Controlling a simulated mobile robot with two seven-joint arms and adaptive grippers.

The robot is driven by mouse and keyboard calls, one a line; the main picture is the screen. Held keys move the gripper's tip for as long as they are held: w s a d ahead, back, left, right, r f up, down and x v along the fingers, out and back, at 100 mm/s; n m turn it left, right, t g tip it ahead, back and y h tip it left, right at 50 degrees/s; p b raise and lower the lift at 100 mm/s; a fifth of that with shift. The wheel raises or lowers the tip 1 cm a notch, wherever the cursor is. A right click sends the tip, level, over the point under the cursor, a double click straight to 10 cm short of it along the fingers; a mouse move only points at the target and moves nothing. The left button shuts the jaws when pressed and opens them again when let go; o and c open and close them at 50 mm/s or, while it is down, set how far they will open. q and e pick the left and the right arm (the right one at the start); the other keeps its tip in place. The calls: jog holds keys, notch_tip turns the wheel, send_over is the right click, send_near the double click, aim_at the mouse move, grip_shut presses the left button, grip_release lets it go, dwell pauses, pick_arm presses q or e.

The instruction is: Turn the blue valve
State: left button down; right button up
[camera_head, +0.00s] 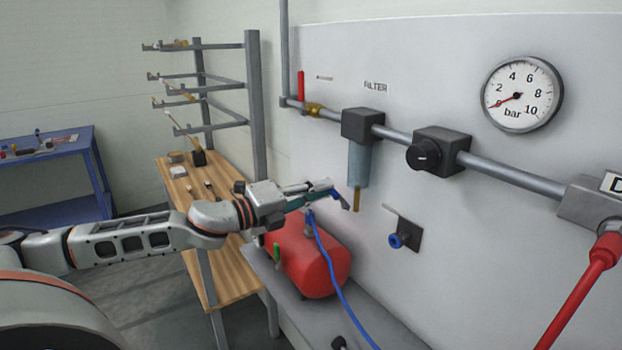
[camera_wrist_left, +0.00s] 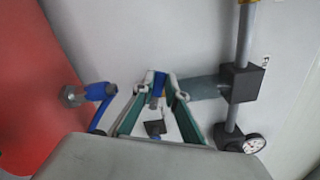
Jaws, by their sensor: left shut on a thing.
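My left gripper (camera_head: 335,192) reaches in from the left, in front of the wall panel and above the red tank. In the left wrist view its green-lined fingers (camera_wrist_left: 160,82) are shut on a small blue piece (camera_wrist_left: 157,90). I cannot tell whether this piece is the blue valve or what it joins to. A separate round blue fitting (camera_head: 397,241) sits on a dark bracket plate (camera_head: 411,233), right of and below the fingertips. The dark plate shows beyond the fingers in the wrist view (camera_wrist_left: 155,128). My right gripper is not in view.
A blue hose (camera_head: 330,270) runs from the top of the red tank (camera_head: 318,263). A filter bowl (camera_head: 358,165) hangs close to my fingertips, with a regulator (camera_head: 440,150) to its right. The gauge (camera_head: 522,95) needle is near 0. A wooden bench (camera_head: 225,262) stands at left.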

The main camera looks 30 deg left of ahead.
pick_arm(q)
jog(key=shift+w+a+f+n, duration=0.15)
jog(key=shift+f+n, duration=0.25)
jog(key=shift+n, duration=0.35)
jog(key=shift+s+a+f+n, duration=0.1)
jog(key=shift+f+n, duration=0.25)
jog(key=shift+n, duration=0.4)
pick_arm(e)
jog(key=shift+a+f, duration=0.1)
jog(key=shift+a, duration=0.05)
pick_arm(q)
jog(key=shift+f, duration=0.1)
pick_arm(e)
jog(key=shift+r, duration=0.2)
